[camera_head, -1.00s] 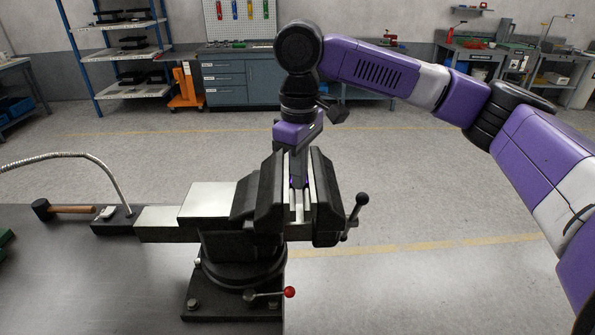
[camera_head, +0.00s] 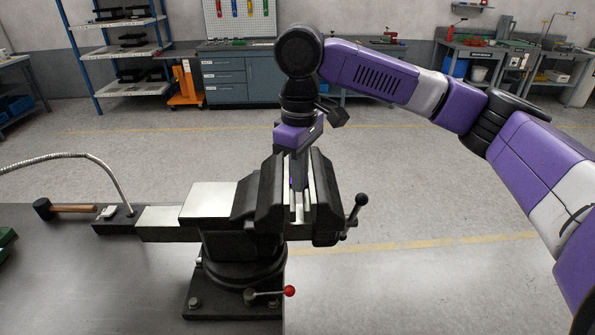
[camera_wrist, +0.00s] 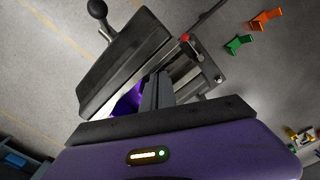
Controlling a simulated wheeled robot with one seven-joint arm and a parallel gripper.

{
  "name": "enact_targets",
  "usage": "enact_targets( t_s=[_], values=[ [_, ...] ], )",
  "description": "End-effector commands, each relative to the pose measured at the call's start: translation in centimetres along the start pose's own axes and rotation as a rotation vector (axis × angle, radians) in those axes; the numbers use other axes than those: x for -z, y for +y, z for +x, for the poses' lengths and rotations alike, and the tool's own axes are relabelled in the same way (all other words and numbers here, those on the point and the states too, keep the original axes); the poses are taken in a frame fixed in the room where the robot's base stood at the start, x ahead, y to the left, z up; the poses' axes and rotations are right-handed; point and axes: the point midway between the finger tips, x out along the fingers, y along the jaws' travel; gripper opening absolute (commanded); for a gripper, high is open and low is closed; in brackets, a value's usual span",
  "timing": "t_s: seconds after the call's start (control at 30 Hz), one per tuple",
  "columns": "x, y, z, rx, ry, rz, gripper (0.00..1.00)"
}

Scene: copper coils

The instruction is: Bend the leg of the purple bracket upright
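The purple bracket (camera_wrist: 128,101) sits between the jaws of the bench vise (camera_head: 268,195). Only a small part of it shows in the wrist view, and just a sliver shows in the head view (camera_head: 292,184). The jaws and my gripper hide the rest, so its leg's angle cannot be told. My gripper (camera_wrist: 159,80) points down into the jaw gap from above. Its two dark fingers look pressed together, with the purple part beside them, not between them. Whether they touch the bracket cannot be told.
The vise handle (camera_head: 356,213) sticks out at the right, and a red-knobbed lever (camera_head: 289,292) at the base. A hammer (camera_head: 65,209) lies on the workbench (camera_head: 110,285) at the left. Orange (camera_wrist: 266,19) and green (camera_wrist: 238,44) pieces lie apart in the wrist view.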

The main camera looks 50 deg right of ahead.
Motion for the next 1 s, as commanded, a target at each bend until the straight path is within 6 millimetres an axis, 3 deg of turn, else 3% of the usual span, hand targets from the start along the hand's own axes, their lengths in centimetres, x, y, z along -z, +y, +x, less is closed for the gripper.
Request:
enact_targets(
  t_s=[1.0],
  values=[
    [0.1, 0.0, -7.1, 0.000, 0.002, -0.001, 0.00]
  ],
)
